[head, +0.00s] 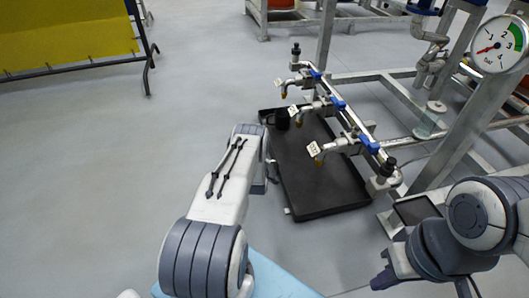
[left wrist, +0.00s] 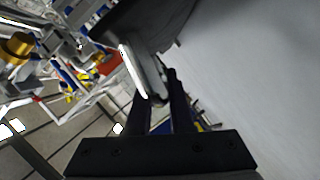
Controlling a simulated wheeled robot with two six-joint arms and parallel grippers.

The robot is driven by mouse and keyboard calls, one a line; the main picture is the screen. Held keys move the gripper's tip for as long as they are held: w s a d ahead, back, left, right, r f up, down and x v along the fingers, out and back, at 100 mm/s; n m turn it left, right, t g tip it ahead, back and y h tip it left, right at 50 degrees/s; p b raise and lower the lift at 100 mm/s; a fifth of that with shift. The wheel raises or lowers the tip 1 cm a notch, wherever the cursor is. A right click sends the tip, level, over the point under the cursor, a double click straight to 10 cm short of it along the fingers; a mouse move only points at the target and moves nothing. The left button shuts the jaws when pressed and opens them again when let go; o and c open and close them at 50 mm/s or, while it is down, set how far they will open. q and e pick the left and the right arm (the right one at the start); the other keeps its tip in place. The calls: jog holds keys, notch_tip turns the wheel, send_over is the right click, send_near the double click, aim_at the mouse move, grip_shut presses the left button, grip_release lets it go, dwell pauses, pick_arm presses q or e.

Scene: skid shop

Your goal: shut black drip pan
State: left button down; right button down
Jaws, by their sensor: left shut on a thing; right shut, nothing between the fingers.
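The black drip pan (head: 325,190) is a long, shallow tray low under a row of taps in the head view. It juts out to the left of the metal frame. My left arm reaches to its left long edge, and the arm hides most of the left gripper there. In the left wrist view the left gripper (left wrist: 162,103) is shut on a pale bar (left wrist: 143,70), seemingly the pan's handle, beside a dark body. My right gripper (head: 383,279) is shut and empty at the lower right, apart from the pan.
Several taps with white tags (head: 314,149) and blue handles hang over the pan. A dark cup-like thing (head: 281,119) is at its far end. The metal frame (head: 455,145) and a pressure gauge (head: 499,44) stand at right. The floor at left is clear up to a yellow panel (head: 65,32).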

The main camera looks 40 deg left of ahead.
pick_arm(q)
jog(key=c, duration=0.8)
grip_release()
jog(key=shift+w+d, duration=0.25)
jog(key=shift+d, duration=0.1)
jog(key=shift+s+a, duration=0.1)
jog(key=shift+a, duration=0.05)
jog(key=shift+s+r+p, duration=0.25)
jog(key=shift+s+p, duration=0.2)
jog(key=shift+p, duration=0.1)
jog(key=p+v, duration=0.5)
jog(key=v, duration=0.4)
jog(key=shift+s+d+p, duration=0.25)
jog(key=shift+d+p, duration=0.05)
jog(key=shift+p, duration=0.05)
